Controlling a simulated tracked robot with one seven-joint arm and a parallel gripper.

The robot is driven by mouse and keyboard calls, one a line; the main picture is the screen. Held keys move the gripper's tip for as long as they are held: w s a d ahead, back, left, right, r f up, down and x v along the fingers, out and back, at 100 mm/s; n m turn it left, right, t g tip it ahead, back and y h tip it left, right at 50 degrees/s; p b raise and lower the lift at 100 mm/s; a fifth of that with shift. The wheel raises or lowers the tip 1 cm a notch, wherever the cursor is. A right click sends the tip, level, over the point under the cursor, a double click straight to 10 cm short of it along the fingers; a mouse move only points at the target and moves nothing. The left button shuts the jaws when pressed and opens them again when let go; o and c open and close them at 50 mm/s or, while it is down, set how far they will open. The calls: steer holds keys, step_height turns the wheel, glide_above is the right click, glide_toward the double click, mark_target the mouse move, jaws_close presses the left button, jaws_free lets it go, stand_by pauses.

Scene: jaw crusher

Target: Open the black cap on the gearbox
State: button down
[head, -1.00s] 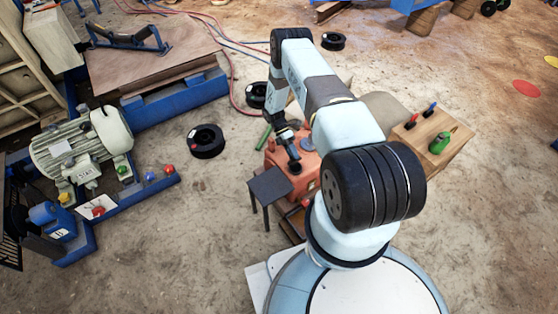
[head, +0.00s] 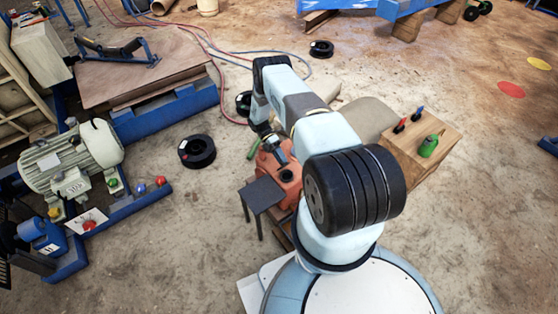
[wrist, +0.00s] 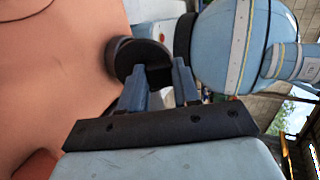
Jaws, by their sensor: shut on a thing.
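The orange-red gearbox (head: 271,168) stands in front of my base in the head view, with a dark round spot (head: 287,176) on top. My gripper (head: 281,158) is just above and behind that spot. In the wrist view the gearbox (wrist: 60,70) fills the left side. The black cap (wrist: 152,58) is between the two blue fingers of my gripper (wrist: 160,75), which are shut on it. A dark round rim (wrist: 122,50) lies against the gearbox beside the cap. I cannot tell whether cap and rim touch.
A small dark stool-like table (head: 261,193) stands left of the gearbox. A wooden box (head: 420,150) with a green bottle-like object (head: 429,146) is at right. A grey motor (head: 70,160) is at left. A black spool (head: 197,151) lies on open floor.

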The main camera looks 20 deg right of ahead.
steer(key=c, duration=0.8)
jaws_free()
steer(key=shift+a, duration=0.15)
steer(key=shift+w, duration=0.15)
steer(key=v, duration=1.3)
steer(key=shift+w, duration=0.25)
steer(key=shift+a, duration=0.1)
